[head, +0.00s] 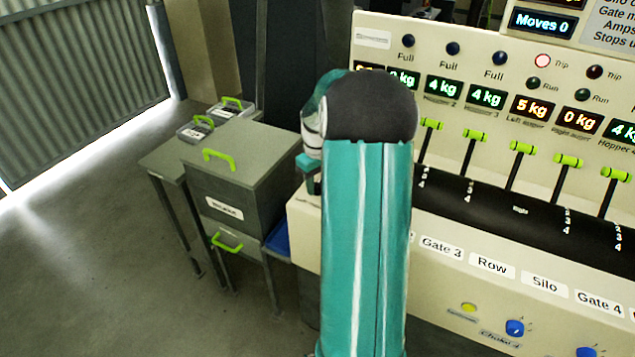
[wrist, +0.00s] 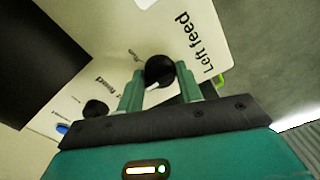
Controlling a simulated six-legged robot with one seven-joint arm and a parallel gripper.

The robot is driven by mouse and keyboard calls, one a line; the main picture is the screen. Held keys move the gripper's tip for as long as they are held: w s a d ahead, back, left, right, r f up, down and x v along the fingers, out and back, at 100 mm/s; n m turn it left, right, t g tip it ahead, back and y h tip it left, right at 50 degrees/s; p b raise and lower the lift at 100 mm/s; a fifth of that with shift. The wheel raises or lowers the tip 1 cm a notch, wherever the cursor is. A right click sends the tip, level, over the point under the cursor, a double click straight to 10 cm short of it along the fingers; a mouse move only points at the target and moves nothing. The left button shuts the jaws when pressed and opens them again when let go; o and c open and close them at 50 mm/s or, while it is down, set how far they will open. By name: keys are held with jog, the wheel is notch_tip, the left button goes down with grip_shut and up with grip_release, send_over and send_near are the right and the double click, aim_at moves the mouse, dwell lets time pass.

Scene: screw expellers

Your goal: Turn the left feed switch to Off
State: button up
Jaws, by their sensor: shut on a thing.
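In the wrist view, a round black knob (wrist: 158,68) with a white pointer mark stands on a cream panel beside the printed label "Left feed". The two green fingers of my gripper (wrist: 160,77) are on either side of this left feed switch, shut on it. The white mark on the knob points down in the picture, toward my gripper body. Small print lies next to the knob, too small to read surely.
A second black knob (wrist: 95,109) and a blue part (wrist: 62,128) sit to the left in the wrist view. In the head view, green-handled levers (head: 520,148) line the console. A grey cabinet (head: 235,165) stands left of it; the floor further left is clear.

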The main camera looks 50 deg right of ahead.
aim_at(317, 183)
jog(key=o, duration=1)
notch_tip(317, 183, up, 14)
jog(key=shift+f, duration=0.1)
